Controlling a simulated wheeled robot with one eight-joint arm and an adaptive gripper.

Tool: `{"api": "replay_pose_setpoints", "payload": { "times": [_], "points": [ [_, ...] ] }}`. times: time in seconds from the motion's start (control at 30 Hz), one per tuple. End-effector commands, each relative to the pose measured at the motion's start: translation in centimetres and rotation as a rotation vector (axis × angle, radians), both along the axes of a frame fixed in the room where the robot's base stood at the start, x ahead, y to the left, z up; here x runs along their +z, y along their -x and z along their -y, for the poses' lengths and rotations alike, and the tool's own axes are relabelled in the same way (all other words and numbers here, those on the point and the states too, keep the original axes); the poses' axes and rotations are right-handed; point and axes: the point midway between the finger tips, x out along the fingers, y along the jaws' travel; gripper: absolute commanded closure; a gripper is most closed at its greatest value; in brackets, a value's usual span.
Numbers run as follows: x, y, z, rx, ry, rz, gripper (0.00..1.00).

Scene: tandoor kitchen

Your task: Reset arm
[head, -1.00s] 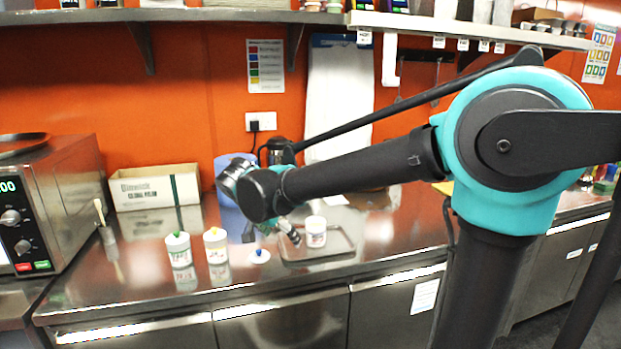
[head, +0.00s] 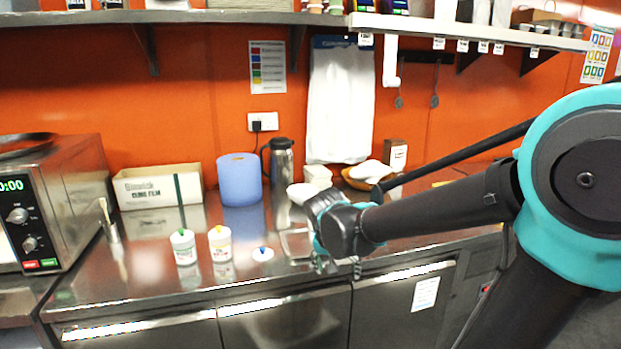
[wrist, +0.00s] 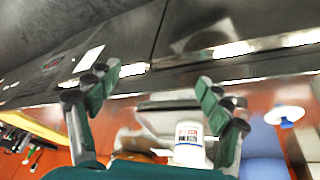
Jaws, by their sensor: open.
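My gripper (head: 336,266) hangs near the front edge of the steel counter, beside the metal tray. In the wrist view my gripper (wrist: 158,88) is open, its dark green fingers wide apart with nothing held between them. A white labelled jar (wrist: 189,146) shows behind the right finger, on the tray and apart from the gripper. In the head view the tray (head: 292,246) is partly covered by my arm, and the jar is hidden behind it.
A blue container (head: 240,180), a steel flask (head: 281,165) and a cardboard box (head: 158,187) stand behind. A microwave (head: 75,200) is at left.

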Motion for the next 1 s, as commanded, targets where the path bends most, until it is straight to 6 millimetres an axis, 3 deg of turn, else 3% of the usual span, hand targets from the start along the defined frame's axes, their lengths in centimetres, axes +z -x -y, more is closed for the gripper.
{"api": "replay_pose_setpoints", "payload": {
  "times": [0.03, 0.2, 0.4, 0.57, 1.0],
  "points": [
    [-1.2, 1.1, 2.3, 0.016, -0.011, -0.014, 0.21],
    [-4.8, 4.9, 7.2, 0.123, -0.043, -0.036, 0.21],
    [-8.1, 9.2, 10.6, 0.232, -0.069, -0.022, 0.21],
    [-9.5, 11.1, 11.5, 0.283, -0.074, -0.004, 0.21],
    [-9.5, 11.1, 11.5, 0.283, -0.074, -0.004, 0.21]
  ]
}}
